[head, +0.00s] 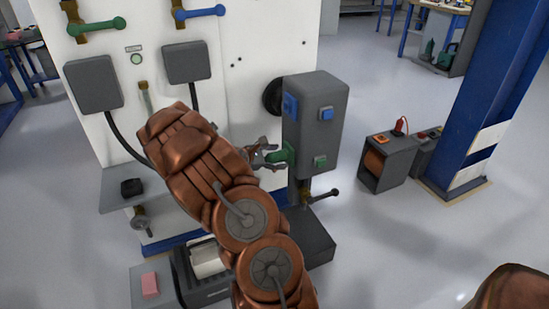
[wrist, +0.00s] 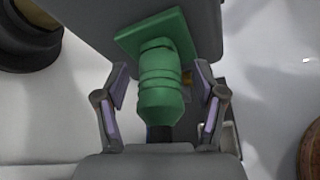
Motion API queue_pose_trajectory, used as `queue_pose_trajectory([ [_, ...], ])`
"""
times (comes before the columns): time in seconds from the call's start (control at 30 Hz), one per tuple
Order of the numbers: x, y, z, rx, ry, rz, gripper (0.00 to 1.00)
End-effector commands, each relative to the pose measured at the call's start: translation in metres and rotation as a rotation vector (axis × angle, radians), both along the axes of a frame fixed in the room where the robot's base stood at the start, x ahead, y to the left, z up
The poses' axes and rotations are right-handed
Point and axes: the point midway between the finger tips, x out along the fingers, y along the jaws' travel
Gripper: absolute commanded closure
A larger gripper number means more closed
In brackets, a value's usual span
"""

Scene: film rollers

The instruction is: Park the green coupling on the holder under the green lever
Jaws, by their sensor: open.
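The green coupling (wrist: 163,85) is a ridged cylinder seated against a green square plate (wrist: 125,42) on a grey box. In the head view the coupling (head: 281,158) shows at the left side of the upright grey box (head: 318,115). My gripper (wrist: 161,72) is open, with one finger on each side of the coupling; a small gap shows on both sides. In the head view my gripper (head: 265,153) is partly hidden by my arm. The green lever (head: 97,27) is at the upper left of the white panel. Below it hangs a dark grey box (head: 94,84); I cannot make out a holder there.
A blue lever (head: 203,12) and a second dark grey box (head: 188,62) are to the right of the green lever. Black hoses hang from both boxes. A grey shelf (head: 112,202) juts out at the lower left.

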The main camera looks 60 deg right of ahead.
Motion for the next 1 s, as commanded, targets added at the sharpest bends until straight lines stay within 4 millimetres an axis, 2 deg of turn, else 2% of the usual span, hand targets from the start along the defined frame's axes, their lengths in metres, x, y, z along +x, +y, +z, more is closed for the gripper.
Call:
queue_pose_trajectory([
  [0.07, 0.0, 0.0001, 0.0001, 0.0, 0.0, 0.0, 0.31],
  [0.7, -0.0008, -0.0002, 0.0003, -0.001, 0.0, -0.002, 0.98],
  [1.0, 0.0016, 0.0028, 0.0002, 0.0, 0.0, 0.0, 1.0],
])
